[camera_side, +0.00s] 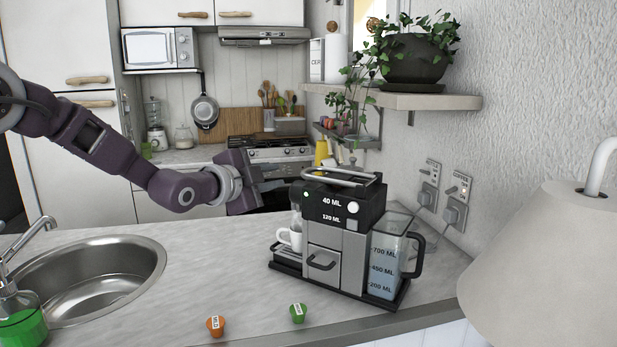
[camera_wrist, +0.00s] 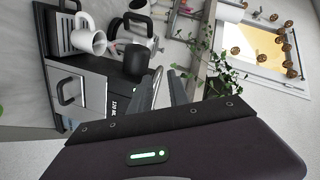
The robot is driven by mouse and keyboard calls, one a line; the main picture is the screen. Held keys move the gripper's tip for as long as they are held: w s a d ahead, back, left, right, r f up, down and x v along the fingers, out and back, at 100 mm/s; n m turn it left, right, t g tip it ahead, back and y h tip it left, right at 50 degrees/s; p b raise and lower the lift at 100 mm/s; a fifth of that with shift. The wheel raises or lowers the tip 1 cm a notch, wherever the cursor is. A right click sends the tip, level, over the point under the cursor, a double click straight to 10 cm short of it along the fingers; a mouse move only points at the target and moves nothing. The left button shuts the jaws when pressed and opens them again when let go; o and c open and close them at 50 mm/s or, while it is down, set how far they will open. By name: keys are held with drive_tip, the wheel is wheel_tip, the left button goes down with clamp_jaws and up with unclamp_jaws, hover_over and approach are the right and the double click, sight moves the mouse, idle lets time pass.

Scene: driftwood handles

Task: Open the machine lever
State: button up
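The coffee machine (camera_side: 337,213) stands on the counter, black on top with a grey front. Its lever (camera_side: 343,177), a pale metal bar, lies low and nearly flat across the top. My gripper (camera_side: 280,184) is just left of the lever in the side view, at about its height. The lever is hard to make out there, and contact cannot be told.
A white cup (camera_side: 291,237) stands on the machine's left side, and a water tank (camera_side: 386,262) is at its right. An orange capsule (camera_side: 215,326) and a green capsule (camera_side: 298,313) lie in front. The sink (camera_side: 95,275) is left; a plant shelf (camera_side: 425,102) hangs behind.

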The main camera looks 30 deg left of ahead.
sight(314, 168)
drive_tip(key=w+m, duration=0.1)
drive_tip(key=w+f+m+t, duration=0.1)
drive_tip(key=w, duration=0.1)
drive_tip(key=w+d+f+m+t+h, duration=0.1)
drive_tip(key=w, duration=0.1)
drive_tip(key=shift+w+d, duration=0.1)
drive_tip(key=w, duration=0.6)
drive_tip(key=shift+w, duration=0.35)
clamp_jaws()
idle(0.6)
